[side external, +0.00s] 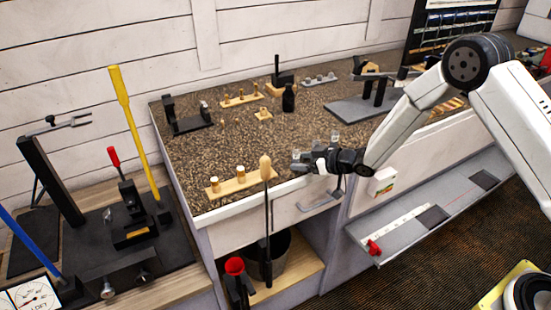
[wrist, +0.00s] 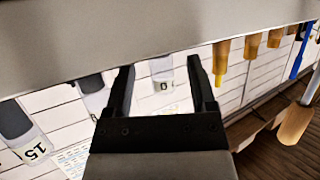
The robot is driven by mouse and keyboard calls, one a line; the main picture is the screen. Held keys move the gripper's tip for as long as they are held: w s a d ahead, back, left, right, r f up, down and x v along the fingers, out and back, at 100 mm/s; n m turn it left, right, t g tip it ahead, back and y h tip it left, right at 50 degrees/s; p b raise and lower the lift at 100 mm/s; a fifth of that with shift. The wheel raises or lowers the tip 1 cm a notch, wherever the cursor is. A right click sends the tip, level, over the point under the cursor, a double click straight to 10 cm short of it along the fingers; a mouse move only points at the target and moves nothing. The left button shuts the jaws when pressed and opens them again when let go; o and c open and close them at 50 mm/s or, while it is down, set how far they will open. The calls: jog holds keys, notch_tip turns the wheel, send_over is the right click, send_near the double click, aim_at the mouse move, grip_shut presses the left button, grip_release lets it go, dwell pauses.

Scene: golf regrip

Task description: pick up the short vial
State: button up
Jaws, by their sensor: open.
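My gripper (side external: 298,161) is at the counter's front edge in the side view. In the wrist view its two dark fingers are apart, with the gap around here (wrist: 160,65). A vial (wrist: 163,74) with a grey end, a clear body and a mark like "0" shows between the fingers; whether they touch it is unclear. A second vial (wrist: 92,84) is partly hidden behind the left finger. A third vial (wrist: 22,128), marked "15", is at the far left and looks nearest. Which one is the short vial, I cannot tell. Small clear shapes (side external: 335,139) stand behind my gripper.
A wooden rack (side external: 240,185) with pegs lies left of my gripper. A dark bottle (side external: 289,98) and grey stand (side external: 350,110) are further back. The speckled counter (side external: 215,155) has free room.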

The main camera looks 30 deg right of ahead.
jog(key=shift+x, duration=0.8)
grip_shut()
